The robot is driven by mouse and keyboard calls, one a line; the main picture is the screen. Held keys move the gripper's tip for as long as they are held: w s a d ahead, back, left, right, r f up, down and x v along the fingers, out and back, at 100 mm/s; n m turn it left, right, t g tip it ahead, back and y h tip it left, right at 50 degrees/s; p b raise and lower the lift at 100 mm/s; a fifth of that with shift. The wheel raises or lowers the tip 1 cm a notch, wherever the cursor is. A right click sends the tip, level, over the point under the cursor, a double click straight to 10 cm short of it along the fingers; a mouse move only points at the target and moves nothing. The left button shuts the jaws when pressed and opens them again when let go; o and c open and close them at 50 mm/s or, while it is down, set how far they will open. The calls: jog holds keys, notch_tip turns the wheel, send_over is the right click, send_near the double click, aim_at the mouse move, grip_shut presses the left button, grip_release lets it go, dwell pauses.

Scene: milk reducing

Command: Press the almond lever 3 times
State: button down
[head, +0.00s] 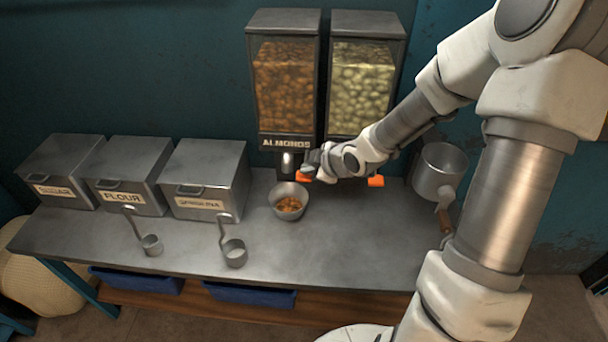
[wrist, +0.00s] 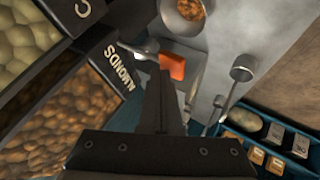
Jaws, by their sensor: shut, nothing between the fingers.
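The almond dispenser (head: 286,90), labelled ALMONDS, stands at the back of the counter, full of brown nuts; it also fills the left of the wrist view (wrist: 50,125). Its orange lever (head: 303,177) sticks out low at the front, and it shows in the wrist view (wrist: 174,65). My gripper (head: 310,164) is shut and empty, right at this lever. In the wrist view its fingertips (wrist: 160,78) end beside the lever's left edge; I cannot tell if they touch it. A metal bowl (head: 280,212) below the spout holds some almonds.
A second dispenser (head: 360,85) with pale nuts stands to the right, with its own orange lever (head: 376,181). A metal pot (head: 438,172) is at the counter's right. Labelled bins, including flour (head: 125,177), and two scoops (head: 234,252) are at left. The front middle is clear.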

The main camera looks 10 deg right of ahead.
jog(key=shift+f+b, duration=0.9)
jog(key=shift+f, duration=0.25)
dwell(0.7)
jog(key=shift+r, duration=0.1)
jog(key=shift+r+p, duration=1.6)
jog(key=shift+p, duration=0.1)
notch_tip(320, 180, up, 5)
jog(key=p, duration=0.5)
jog(key=shift+r, duration=0.1)
jog(key=shift+w+d, duration=0.1)
jog(key=shift+w, duration=0.1)
dwell(1.8)
